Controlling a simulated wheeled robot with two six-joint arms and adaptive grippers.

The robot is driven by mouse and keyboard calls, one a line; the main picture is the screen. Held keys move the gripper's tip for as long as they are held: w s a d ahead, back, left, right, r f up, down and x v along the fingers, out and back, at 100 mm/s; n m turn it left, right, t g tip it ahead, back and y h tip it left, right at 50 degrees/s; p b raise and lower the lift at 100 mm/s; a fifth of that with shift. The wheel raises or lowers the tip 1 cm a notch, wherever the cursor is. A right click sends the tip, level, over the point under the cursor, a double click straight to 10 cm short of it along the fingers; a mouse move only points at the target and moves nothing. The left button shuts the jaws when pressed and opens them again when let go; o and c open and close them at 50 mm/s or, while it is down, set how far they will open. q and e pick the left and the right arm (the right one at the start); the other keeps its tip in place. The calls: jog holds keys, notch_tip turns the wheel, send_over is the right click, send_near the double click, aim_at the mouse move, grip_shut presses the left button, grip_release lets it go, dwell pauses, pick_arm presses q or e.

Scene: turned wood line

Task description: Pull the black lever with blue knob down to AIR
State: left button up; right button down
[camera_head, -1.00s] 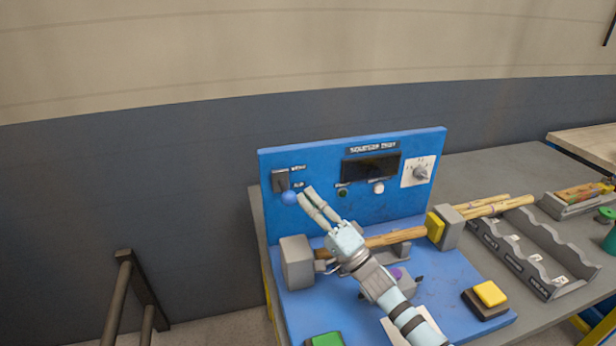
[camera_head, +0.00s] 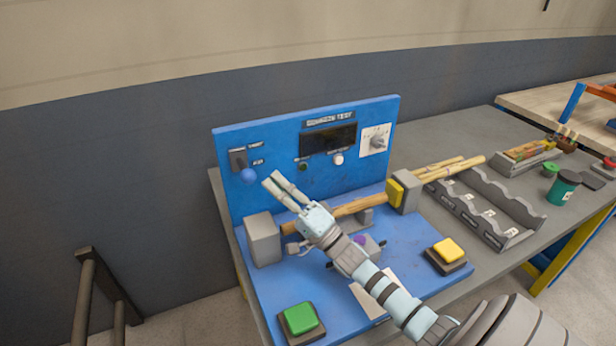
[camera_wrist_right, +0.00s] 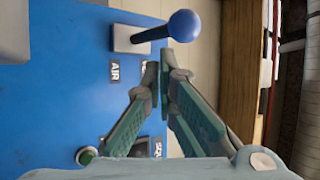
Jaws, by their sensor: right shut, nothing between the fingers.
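The black lever (camera_head: 238,160) is on the left of the upright blue panel, with its blue knob (camera_head: 249,176) sticking out from the panel and sitting low, near the AIR label (camera_head: 257,162). My right gripper (camera_head: 272,178) is just right of the knob, apart from it, fingers shut and empty. In the right wrist view the knob (camera_wrist_right: 184,25) and lever stem (camera_wrist_right: 150,34) are beyond the closed fingertips (camera_wrist_right: 160,75). The AIR label (camera_wrist_right: 115,72) is beside the lever's base; the other label is partly hidden by a finger. My left gripper is not in view.
A wooden rod (camera_head: 350,210) spans two grey blocks below the panel. A green button (camera_head: 300,318) and a yellow button (camera_head: 448,250) are on the blue base. A grey rack (camera_head: 480,205) stands at right.

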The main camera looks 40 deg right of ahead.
jog(key=s+d, duration=0.3)
jog(key=s, duration=0.9)
jog(key=shift+d+f, duration=0.15)
jog(key=shift+d, duration=0.2)
